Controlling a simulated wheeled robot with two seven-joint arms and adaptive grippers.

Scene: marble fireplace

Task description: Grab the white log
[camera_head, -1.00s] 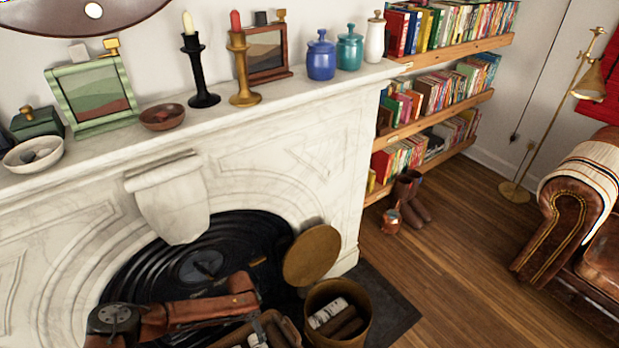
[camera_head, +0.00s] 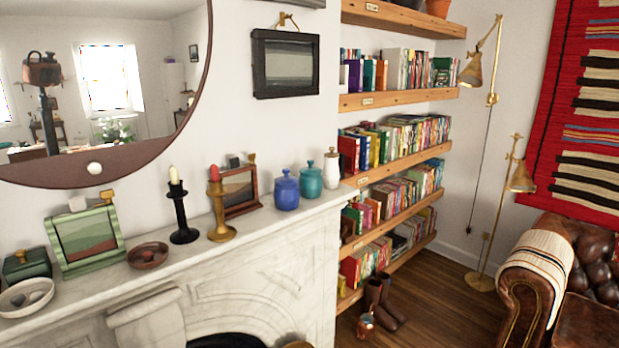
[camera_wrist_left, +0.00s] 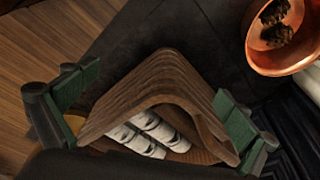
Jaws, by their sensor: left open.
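Several white logs (camera_wrist_left: 148,135) with dark marks show in the left wrist view. They lie under the arch of a brown, ridged, tent-shaped holder (camera_wrist_left: 165,75), which partly hides them. My left gripper (camera_wrist_left: 158,88) is open, with one green finger on each side of the holder. Whether the fingers touch it I cannot tell. Nothing is visibly clamped. The head view shows neither the logs nor my grippers.
A copper bowl (camera_wrist_left: 280,40) with pine cones is at the upper right of the left wrist view, near dark flooring. In the head view, the marble mantel (camera_head: 200,262) carries frames, candlesticks and jars. Bookshelves (camera_head: 395,178) and a leather armchair (camera_head: 530,285) stand to the right.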

